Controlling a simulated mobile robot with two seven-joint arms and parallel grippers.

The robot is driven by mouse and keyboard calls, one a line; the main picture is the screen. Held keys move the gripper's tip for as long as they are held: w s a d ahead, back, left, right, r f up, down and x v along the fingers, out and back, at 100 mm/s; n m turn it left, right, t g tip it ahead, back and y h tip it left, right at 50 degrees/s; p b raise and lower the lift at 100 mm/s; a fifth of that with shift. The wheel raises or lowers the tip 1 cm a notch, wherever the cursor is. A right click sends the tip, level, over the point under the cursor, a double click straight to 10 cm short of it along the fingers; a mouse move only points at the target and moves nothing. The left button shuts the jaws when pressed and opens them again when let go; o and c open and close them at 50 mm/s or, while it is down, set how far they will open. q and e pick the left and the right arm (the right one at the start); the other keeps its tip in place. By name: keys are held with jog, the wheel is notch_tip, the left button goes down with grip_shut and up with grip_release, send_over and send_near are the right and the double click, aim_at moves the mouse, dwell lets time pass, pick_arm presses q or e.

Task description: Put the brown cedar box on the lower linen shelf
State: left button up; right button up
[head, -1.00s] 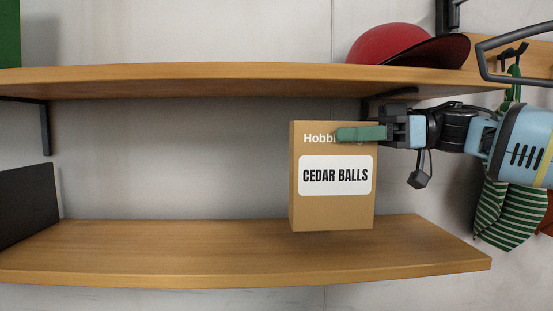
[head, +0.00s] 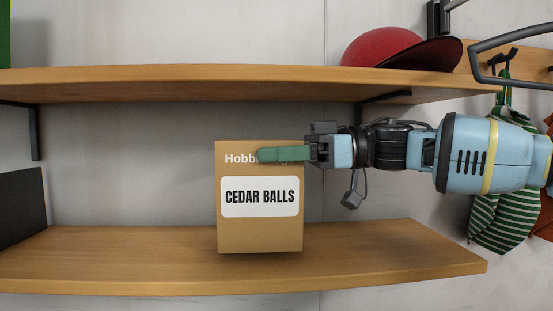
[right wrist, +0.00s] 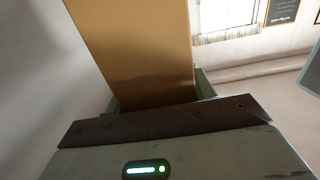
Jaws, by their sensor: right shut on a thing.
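The brown cedar box (head: 260,232), labelled "CEDAR BALLS", is upright in the head view, in front of the middle of the lower linen shelf (head: 130,262). Its bottom edge overlaps the shelf's top face in the picture; I cannot tell whether it touches. My right gripper (head: 283,154) comes from the right and is shut on the box near its top, with a green finger across the front face. In the right wrist view the box (right wrist: 138,50) fills the space between the fingers. My left gripper is not in view.
The upper shelf (head: 150,84) runs above the box and carries a red cap (head: 385,47). A dark panel-like object (head: 20,208) stands at the lower shelf's left end. Green striped cloth (head: 505,215) hangs at the right.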

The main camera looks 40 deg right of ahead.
jog(key=shift+d+f, duration=0.1)
jog(key=shift+f, duration=0.45)
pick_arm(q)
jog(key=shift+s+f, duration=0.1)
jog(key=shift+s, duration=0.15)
pick_arm(e)
jog(key=shift+f, duration=0.1)
jog(key=o, duration=1.5)
jog(key=shift+c, duration=0.2)
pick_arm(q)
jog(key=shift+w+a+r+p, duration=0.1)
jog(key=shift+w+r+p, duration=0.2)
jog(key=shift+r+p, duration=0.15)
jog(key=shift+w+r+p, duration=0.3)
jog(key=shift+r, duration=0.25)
pick_arm(e)
jog(key=v, duration=1.2)
